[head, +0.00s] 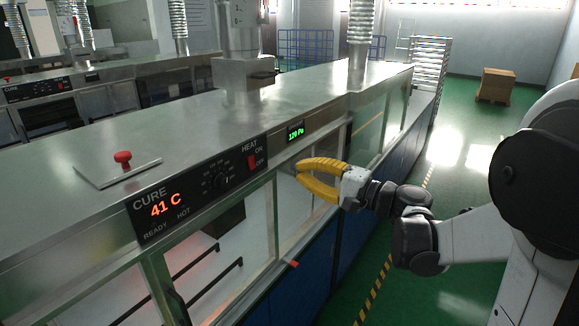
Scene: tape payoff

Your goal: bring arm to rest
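My gripper (299,171) has two curved yellow fingers that point left, in front of the glass front of the steel curing oven. The fingers stand apart with a gap between them, and nothing shows in the gap. My arm reaches in from the right edge, bent, over the green floor. The gripper looks close to the oven front; whether it touches cannot be told.
The steel oven (80,213) fills the left and middle. Its control panel (200,190) reads 41 C. A red knob (123,158) stands on its top. A cardboard box (495,86) sits at the back right. Green floor is clear on the right.

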